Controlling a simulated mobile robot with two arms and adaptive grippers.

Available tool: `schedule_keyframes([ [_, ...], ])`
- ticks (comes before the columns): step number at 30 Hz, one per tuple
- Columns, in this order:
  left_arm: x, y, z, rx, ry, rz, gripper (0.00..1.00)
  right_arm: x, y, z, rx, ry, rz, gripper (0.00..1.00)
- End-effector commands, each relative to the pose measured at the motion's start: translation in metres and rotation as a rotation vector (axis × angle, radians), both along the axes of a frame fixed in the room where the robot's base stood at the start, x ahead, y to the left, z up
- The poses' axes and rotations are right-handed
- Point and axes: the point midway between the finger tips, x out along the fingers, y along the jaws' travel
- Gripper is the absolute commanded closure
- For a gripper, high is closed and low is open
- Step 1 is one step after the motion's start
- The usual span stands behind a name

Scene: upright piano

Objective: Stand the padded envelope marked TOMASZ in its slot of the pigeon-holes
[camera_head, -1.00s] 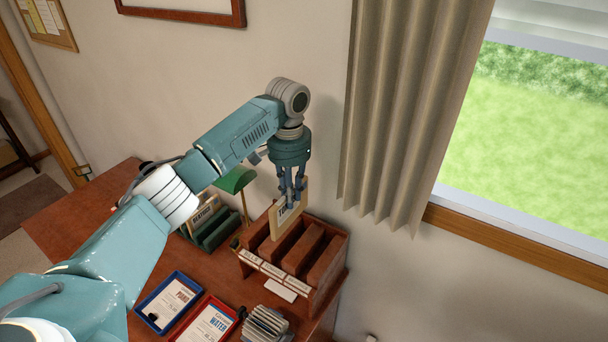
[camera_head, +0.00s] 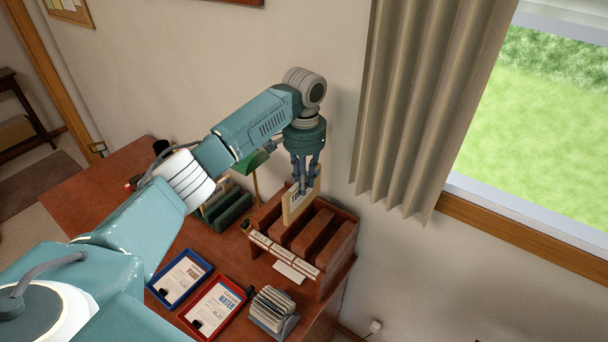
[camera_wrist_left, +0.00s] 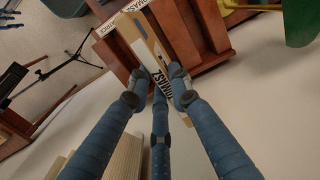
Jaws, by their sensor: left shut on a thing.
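The padded envelope (camera_head: 294,210) is tan with a white marked face, its lettering only partly readable. My left gripper (camera_head: 305,185) is shut on its upper edge and holds it upright over the left end of the wooden pigeon-holes (camera_head: 338,243). The left wrist view shows the envelope (camera_wrist_left: 143,38) between the fingers (camera_wrist_left: 160,86), close beside the wooden dividers (camera_wrist_left: 185,35). The right gripper is not in view.
A blue tray (camera_head: 205,267) and a red tray (camera_head: 240,292) with papers lie left of the pigeon-holes. A grey rack of cards (camera_head: 273,308) stands in front. A green lamp (camera_head: 250,163) and green holder (camera_head: 230,211) stand behind left. The curtain (camera_head: 415,110) hangs at the right.

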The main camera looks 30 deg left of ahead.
Motion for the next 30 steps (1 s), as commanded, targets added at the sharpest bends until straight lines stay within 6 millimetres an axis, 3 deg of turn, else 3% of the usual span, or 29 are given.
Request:
schedule_keyframes([
  [13, 0.000, -0.001, -0.047, 0.000, 0.001, 0.000, 1.00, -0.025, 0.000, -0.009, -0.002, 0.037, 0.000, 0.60],
  [30, 0.000, 0.000, -0.100, 0.000, 0.001, 0.000, 1.00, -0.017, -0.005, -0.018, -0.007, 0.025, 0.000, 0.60],
])
